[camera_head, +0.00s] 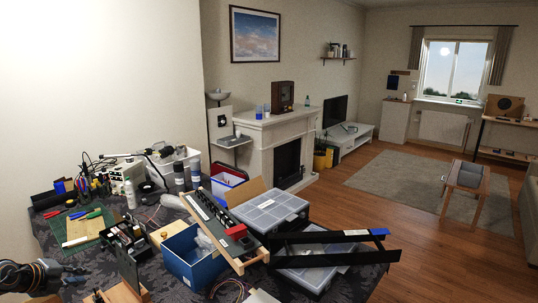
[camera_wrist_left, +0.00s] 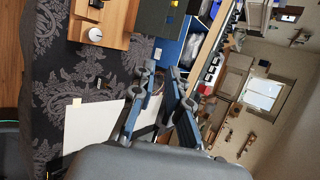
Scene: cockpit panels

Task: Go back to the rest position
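My left gripper (camera_head: 76,274) is at the lower left edge of the head view, just in front of the near left side of the cluttered table (camera_head: 350,285). Its arm, with bundled cables, comes in from the left edge. In the left wrist view the two fingers (camera_wrist_left: 161,68) stand apart with nothing held between them, so the gripper is open and empty. The wrist view is turned on its side. It shows a dark patterned cloth (camera_wrist_left: 75,95) and a white sheet (camera_wrist_left: 88,128) beside the fingers. My right gripper is not in view.
A blue bin (camera_head: 190,262), a long wooden board with black parts (camera_head: 213,218), grey organizer cases (camera_head: 268,210) and a black frame (camera_head: 335,237) crowd the table. A green mat (camera_head: 82,228) with tools lies at left. The wooden floor (camera_head: 440,265) at right is clear.

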